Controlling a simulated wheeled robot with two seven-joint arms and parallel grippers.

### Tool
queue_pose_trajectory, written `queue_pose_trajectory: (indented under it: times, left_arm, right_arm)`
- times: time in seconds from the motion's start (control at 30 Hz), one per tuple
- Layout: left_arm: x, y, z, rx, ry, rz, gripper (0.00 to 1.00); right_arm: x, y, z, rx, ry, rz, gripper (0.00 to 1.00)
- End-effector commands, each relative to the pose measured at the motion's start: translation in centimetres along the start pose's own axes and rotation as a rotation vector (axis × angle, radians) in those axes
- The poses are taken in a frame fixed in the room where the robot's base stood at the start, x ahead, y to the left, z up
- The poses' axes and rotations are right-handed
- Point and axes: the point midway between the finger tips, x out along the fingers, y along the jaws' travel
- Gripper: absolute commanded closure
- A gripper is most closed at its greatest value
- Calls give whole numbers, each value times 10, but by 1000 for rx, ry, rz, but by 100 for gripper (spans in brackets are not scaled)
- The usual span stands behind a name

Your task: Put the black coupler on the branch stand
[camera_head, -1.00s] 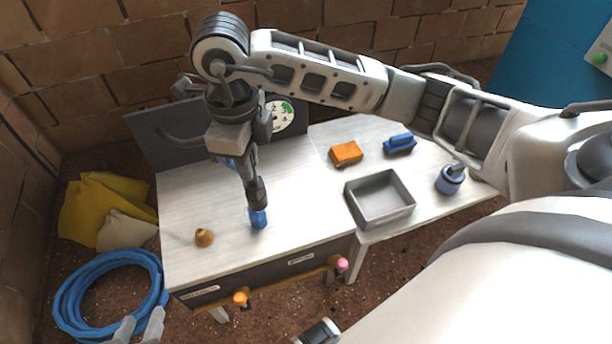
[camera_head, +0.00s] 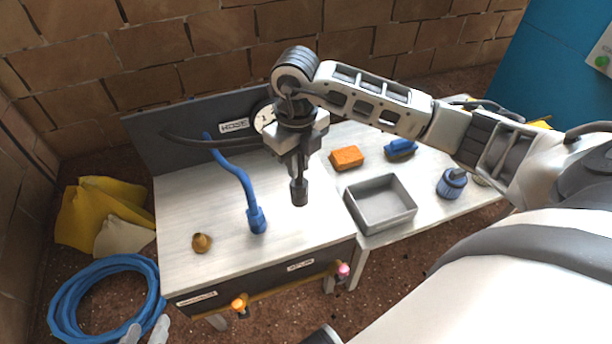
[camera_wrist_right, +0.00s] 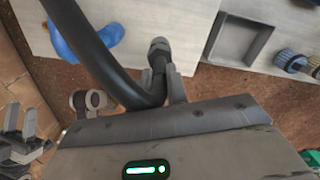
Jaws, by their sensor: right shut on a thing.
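The black coupler (camera_head: 299,192) is a dark ribbed fitting on the end of a black hose (camera_head: 205,142). A blue hose ends in a blue coupler (camera_head: 257,222) on the table to the left. I cannot tell which fixture is the branch stand. My left gripper (camera_head: 145,334) is at the bottom left, its two fingertips apart, cut by the edge.
A brass-coloured plug (camera_head: 201,243) stands on the table at left. To the right are a grey tray (camera_head: 366,216), an orange block (camera_head: 347,157), a blue brush (camera_head: 401,148) and a blue jar-like piece (camera_head: 451,183). Orange (camera_head: 239,303) and pink (camera_head: 343,269) knobs protrude at the front.

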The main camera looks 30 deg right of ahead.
Motion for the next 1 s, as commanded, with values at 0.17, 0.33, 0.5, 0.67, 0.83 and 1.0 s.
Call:
queue_pose_trajectory:
  times: [0.17,0.33,0.5,0.67,0.83,1.0]
  left_arm:
    - [6,1,4,2,-9,7,64]
    - [9,1,7,1,-15,10,64]
    - [14,3,16,-4,-31,20,64]
    - [17,4,16,-4,-38,25,64]
    - [18,3,14,-2,-33,25,64]
    - [19,3,15,-2,-38,26,64]
  right_arm:
    - [15,-13,1,0,-1,-1,100]
    - [25,-21,1,1,0,-1,100]
    - [52,-21,0,-1,1,1,100]
    - [55,-22,1,-1,-2,-1,100]
    - [56,-21,1,-2,-2,-1,100]
    - [58,-21,1,-1,-1,-1,71]
